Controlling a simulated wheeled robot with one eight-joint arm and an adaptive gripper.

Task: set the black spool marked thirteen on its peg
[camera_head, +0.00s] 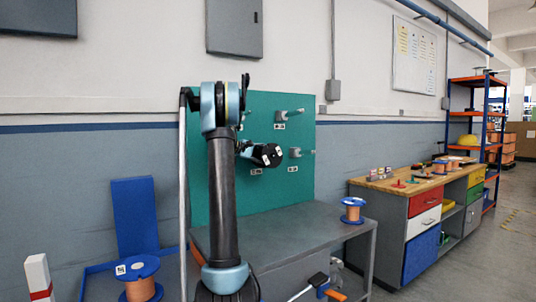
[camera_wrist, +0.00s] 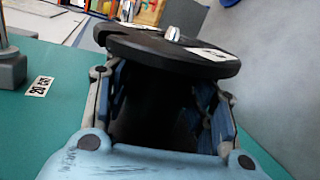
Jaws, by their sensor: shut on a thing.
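The black spool (camera_wrist: 155,52) is held between the fingers of my gripper (camera_wrist: 162,85), its flange facing away from the wrist. A white label (camera_wrist: 207,54) lies on the flange; its number is not readable. A silvery tip (camera_wrist: 173,33) shows at the flange's middle, but I cannot tell how far a peg passes through. In the head view the spool (camera_head: 268,156) is in front of the green board (camera_head: 262,105), above a small label (camera_head: 256,171). My gripper (camera_head: 247,149) is shut on it, partly hidden by my arm.
Other pegs stick out of the board at the upper right (camera_head: 290,115) and right (camera_head: 299,153). In the wrist view a grey peg base (camera_wrist: 10,68) stands at the left. An orange spool (camera_head: 352,211) stands on the grey bench (camera_head: 300,228); another (camera_head: 138,281) is at the lower left.

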